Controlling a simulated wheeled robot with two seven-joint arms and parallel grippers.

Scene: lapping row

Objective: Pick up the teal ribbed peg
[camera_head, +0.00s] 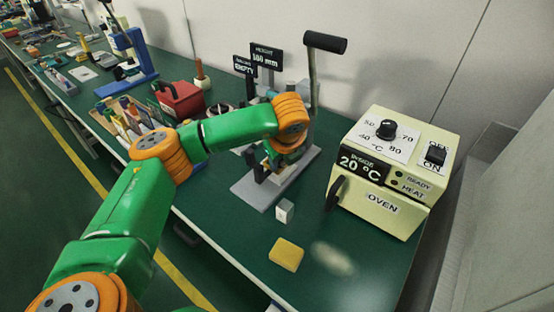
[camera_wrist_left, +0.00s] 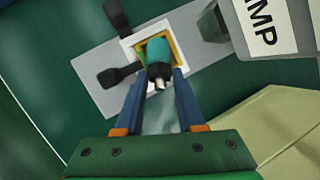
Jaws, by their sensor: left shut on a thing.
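The teal ribbed peg (camera_wrist_left: 158,50) shows in the left wrist view, with a dark lower part and a pale metal tip towards the camera. My left gripper (camera_wrist_left: 161,74) is shut on it, with the two blue fingers at its sides. Behind the peg is a white square frame (camera_wrist_left: 133,42) with a yellow inside, on a grey plate (camera_wrist_left: 92,62). I cannot tell whether the peg still touches the frame. In the head view my left gripper (camera_head: 275,163) is over the grey base of the lever press (camera_head: 252,193), and my arm hides the peg. My right gripper is not in view.
A cream oven (camera_head: 395,170) reading 20 °C stands right of the press. A small white block (camera_head: 285,210) and a yellow sponge-like block (camera_head: 286,254) lie in front. The press's lever (camera_head: 325,42) rises above. A red box (camera_head: 180,98) and a tool rack (camera_head: 125,118) stand left.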

